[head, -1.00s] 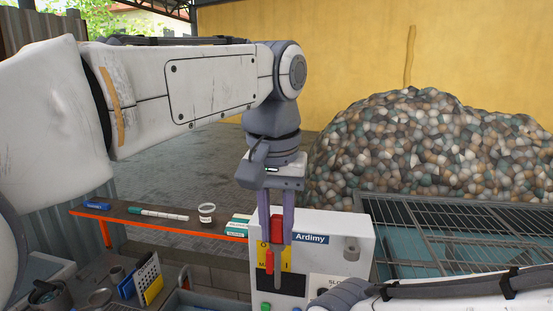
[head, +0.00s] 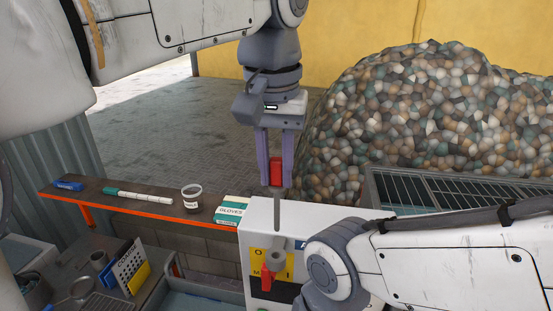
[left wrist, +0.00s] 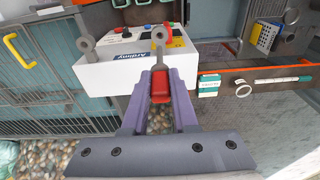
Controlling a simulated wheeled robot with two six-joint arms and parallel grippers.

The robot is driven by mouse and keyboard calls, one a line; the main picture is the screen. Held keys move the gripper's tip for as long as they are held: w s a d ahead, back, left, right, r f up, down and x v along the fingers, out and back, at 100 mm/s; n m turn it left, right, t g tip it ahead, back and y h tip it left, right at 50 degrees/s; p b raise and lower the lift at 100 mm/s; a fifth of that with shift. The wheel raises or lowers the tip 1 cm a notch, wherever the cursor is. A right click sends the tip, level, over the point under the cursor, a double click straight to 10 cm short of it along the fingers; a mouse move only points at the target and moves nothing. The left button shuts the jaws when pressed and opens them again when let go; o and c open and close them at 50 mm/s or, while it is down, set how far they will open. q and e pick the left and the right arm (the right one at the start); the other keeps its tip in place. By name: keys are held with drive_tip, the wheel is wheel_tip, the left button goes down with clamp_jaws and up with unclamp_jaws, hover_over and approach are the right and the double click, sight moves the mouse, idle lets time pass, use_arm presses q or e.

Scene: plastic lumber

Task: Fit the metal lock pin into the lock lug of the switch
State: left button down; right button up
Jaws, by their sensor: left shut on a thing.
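The lock pin has a red head (head: 276,171) and a thin grey metal shaft (head: 277,213). My left gripper (head: 275,183) is shut on the red head, and the shaft points down. The head also shows between the fingers in the left wrist view (left wrist: 159,85). The white switch box (head: 258,217) stands below, with a yellow plate and a red handle (head: 267,276). A grey round lug (head: 278,257) on its front lies just below the shaft's tip in the head view; they appear apart. In the left wrist view a grey ring (left wrist: 155,31) lines up with the shaft. My right gripper is out of view.
My right arm covers the box's right side. A shelf with an orange edge (head: 137,212) holds a blue item, a marker, a cup (head: 191,197) and a gloves box (head: 230,210). A stone pile (head: 400,110) and metal grating (head: 430,190) stand behind.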

use_arm(q)
drive_tip(key=shift+a, duration=0.1)
drive_tip(key=shift+s+f, duration=0.15)
drive_tip(key=shift+f+b, duration=5.7)
drive_tip(key=shift+f, duration=1.4)
drive_tip(key=c, duration=0.6)
unclamp_jaws()
